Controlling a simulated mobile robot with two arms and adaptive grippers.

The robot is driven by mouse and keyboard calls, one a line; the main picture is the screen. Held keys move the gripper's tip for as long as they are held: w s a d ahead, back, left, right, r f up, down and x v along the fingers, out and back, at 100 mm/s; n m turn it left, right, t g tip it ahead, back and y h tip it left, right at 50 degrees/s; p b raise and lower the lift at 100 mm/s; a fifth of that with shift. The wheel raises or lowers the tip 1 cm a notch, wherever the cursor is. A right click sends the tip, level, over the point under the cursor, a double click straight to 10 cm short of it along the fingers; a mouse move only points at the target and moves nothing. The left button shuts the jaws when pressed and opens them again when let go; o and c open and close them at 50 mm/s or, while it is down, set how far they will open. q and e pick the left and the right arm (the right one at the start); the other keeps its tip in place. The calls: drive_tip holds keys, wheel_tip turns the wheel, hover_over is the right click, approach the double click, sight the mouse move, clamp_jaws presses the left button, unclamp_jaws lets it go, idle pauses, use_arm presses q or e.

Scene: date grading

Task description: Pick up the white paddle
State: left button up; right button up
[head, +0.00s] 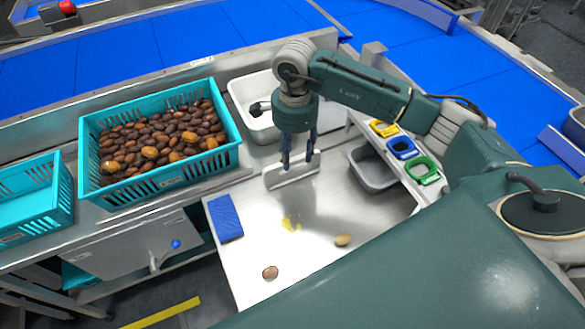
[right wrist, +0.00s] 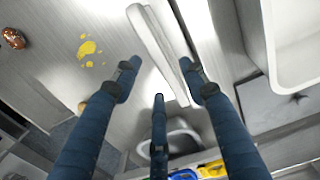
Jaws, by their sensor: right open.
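The white paddle (head: 290,177) is a long, pale, flat piece at the back of the steel work table. In the right wrist view the paddle (right wrist: 158,42) runs down between my spread fingers. My right gripper (head: 298,161) points down directly over the paddle, with its fingertips close to it. In the right wrist view the gripper (right wrist: 158,85) is open, with gaps between its fingers and the paddle. I cannot tell whether a fingertip touches it. My left gripper is not in view.
A teal crate (head: 160,182) of dates stands left. A white bin (head: 241,97) is behind the gripper and a grey bin (head: 371,178) to its right. A blue block (head: 226,217), yellow smear (head: 290,224) and two loose dates (head: 270,272) lie on the table (head: 320,262).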

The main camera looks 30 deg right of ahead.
sight(295, 160)
wheel_tip(295, 160, down, 5)
drive_tip(key=shift+w+d+r+p, duration=0.1)
drive_tip(key=shift+r+p, duration=0.1)
drive_tip(key=shift+p, duration=0.7)
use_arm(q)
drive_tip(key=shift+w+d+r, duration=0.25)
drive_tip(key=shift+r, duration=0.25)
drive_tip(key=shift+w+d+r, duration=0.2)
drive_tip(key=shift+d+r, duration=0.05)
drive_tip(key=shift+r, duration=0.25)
use_arm(e)
drive_tip(key=shift+f, duration=0.3)
drive_tip(key=c, duration=1.1)
drive_tip(key=shift+w+r, duration=0.1)
